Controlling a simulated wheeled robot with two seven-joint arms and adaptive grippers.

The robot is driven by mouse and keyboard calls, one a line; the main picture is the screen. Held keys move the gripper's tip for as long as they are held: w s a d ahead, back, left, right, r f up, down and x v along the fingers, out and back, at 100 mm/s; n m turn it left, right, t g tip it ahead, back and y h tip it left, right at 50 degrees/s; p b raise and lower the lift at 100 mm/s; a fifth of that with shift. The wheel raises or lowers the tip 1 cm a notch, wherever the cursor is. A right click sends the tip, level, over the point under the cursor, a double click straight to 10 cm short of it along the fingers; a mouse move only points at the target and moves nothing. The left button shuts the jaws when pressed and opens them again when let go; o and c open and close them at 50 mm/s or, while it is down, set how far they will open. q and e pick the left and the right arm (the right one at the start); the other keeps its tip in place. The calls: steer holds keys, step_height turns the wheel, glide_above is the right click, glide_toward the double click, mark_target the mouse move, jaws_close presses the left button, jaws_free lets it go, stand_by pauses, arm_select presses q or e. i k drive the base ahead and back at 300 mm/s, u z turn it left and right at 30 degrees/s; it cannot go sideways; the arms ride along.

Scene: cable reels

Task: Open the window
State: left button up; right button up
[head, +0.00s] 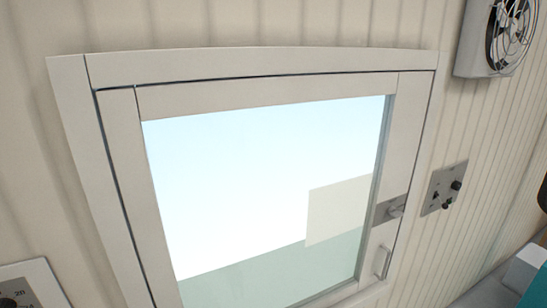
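The window (114,160) fills the middle of the head view. It has a pale grey frame and a large glass pane (240,180). Its sash sits inside the outer frame, with a thin dark gap along the top and left; it looks closed. The window's bottom edge is cut off. Neither of my grippers shows in the view.
A fan (503,38) is fixed to the ribbed cream wall at the top right. A control panel with dark knobs (444,188) is right of the window. Another panel (30,283) is at the lower left. A white object (524,267) and dark shapes are at the lower right edge.

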mark_target(123, 109)
steer(key=z, duration=1.05)
steer(key=i, duration=0.4)
steer(key=u, duration=0.55)
